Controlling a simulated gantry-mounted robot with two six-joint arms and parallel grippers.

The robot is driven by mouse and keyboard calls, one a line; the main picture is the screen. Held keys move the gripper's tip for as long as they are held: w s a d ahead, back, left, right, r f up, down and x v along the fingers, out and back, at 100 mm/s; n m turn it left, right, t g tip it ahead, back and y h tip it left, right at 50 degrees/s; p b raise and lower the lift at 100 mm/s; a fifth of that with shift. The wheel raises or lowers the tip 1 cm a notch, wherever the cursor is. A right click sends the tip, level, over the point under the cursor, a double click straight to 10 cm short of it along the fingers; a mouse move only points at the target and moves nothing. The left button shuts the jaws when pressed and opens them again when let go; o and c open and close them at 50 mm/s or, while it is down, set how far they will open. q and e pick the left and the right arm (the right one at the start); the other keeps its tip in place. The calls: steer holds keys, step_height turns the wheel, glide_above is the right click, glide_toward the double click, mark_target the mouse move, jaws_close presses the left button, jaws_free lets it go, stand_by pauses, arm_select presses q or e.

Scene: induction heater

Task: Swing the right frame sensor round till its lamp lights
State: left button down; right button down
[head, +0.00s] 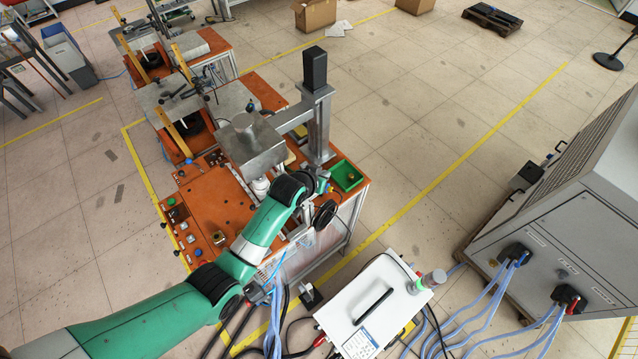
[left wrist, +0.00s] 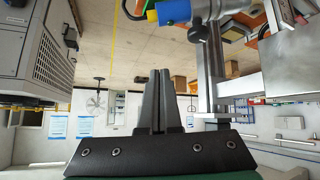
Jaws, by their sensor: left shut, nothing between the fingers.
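In the left wrist view a blue sensor-like body (left wrist: 174,11) with a yellow end (left wrist: 152,16) sits at the top edge, beside the steel frame column (left wrist: 211,80). I take it for the right frame sensor; no lit lamp can be made out on it. My left gripper (left wrist: 160,72) is shut and empty, its fingers apart from the sensor in the picture. In the head view my left arm reaches over the right side of the orange workstation (head: 217,200), near the foot of the frame column (head: 318,125). The fingers are hard to make out there. My right gripper is not seen.
A green tray (head: 346,175) lies on the bench's right corner. A steel box (head: 250,147) stands left of the column. A white case (head: 375,305) with a signal light (head: 433,279) stands in front, cables around it. A grey cabinet (head: 570,215) is at right.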

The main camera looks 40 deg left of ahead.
arm_select(q)
steer(key=w+d+r+n+t+b, duration=0.1)
steer(key=w+r+n+t+b, duration=0.1)
steer(key=r+n+t, duration=0.35)
steer(key=w+d+r+n+t+b, duration=0.1)
steer(key=w+d+r+n+t, duration=0.15)
steer(key=r+n, duration=0.55)
steer(key=s+a+f+n+t+y+b, duration=0.1)
steer(key=s+f+n+t+y+b, duration=0.15)
steer(key=s+f+n+b, duration=0.7)
steer(key=s+f+n+t+y+b, duration=0.2)
steer(key=s+f+n+y+b, duration=0.4)
steer(key=n, duration=0.7)
steer(key=s+d+f+g+h+b, duration=0.1)
steer(key=s+f+h+b, duration=0.1)
steer(key=f+b, duration=0.45)
steer(key=s+d+f+h+b, duration=0.1)
steer(key=f+h+b, duration=0.1)
steer(key=f+b, duration=0.45)
steer(key=shift+y, duration=0.25)
steer(key=x, duration=0.4)
steer(key=f+p+x, duration=0.1)
steer(key=x, duration=0.3)
steer(key=f+p+x, duration=0.1)
steer(key=x, duration=0.3)
steer(key=shift+w+a, duration=0.1)
steer(key=shift+w, duration=0.55)
